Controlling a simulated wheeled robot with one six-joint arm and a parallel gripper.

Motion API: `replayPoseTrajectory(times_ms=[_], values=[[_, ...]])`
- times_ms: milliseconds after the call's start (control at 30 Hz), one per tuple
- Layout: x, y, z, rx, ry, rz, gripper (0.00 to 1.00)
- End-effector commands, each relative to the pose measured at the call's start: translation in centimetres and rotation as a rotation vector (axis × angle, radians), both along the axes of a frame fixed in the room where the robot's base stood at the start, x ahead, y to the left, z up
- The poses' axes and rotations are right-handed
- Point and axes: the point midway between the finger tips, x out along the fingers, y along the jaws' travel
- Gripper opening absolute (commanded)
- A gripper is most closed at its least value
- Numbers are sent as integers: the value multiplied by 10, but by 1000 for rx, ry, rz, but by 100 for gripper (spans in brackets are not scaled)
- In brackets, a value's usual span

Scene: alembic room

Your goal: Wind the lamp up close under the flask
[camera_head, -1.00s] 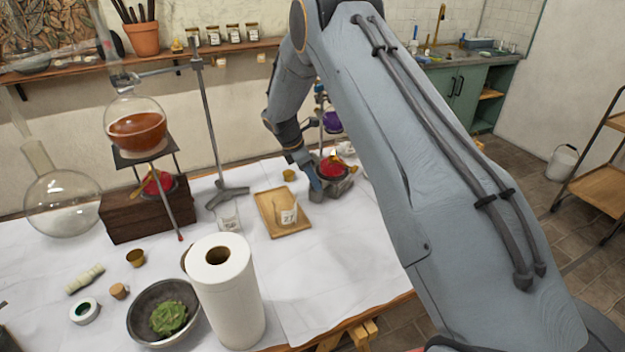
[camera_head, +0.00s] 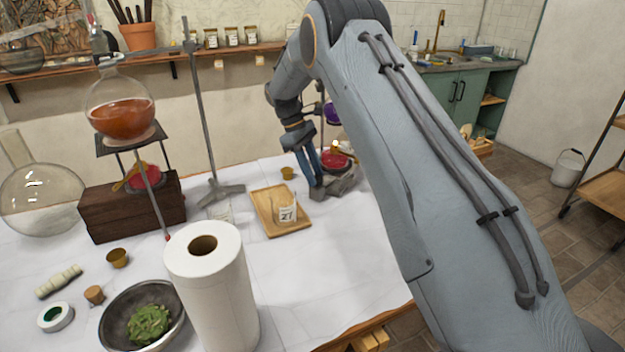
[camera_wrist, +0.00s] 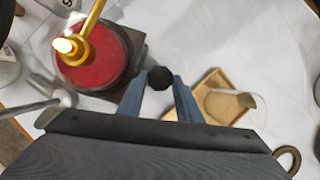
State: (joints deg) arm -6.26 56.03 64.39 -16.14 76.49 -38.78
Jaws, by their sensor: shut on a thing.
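A red lamp with a brass burner (camera_head: 335,160) stands on a low grey jack (camera_head: 345,182) at the back right of the table. A flask of purple liquid (camera_head: 332,114) is above it, partly hidden by my arm, with a gap between. In the wrist view the lamp's red body (camera_wrist: 92,62) is at upper left, with a bright tip at its burner. My gripper (camera_head: 316,187) points down beside the jack's left side. In the wrist view my gripper (camera_wrist: 160,86) is shut on a black knob (camera_wrist: 160,77) beside the jack.
A wooden tray (camera_head: 267,226) with a labelled beaker (camera_head: 287,214) is left of my gripper. A clamp stand (camera_head: 208,120) and an orange-liquid flask (camera_head: 121,117) over another red lamp (camera_head: 143,178) stand farther left. A paper towel roll (camera_head: 213,290) is in front.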

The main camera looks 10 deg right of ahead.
Motion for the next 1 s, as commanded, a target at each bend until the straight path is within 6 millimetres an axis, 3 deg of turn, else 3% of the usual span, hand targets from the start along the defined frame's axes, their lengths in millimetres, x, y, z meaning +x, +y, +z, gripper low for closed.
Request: replayPoseTrajectory(times_ms=[500,1000], values=[[4,-3,0,1,-3,-341,10],[4,-4,1,1,-2,-408,10]])
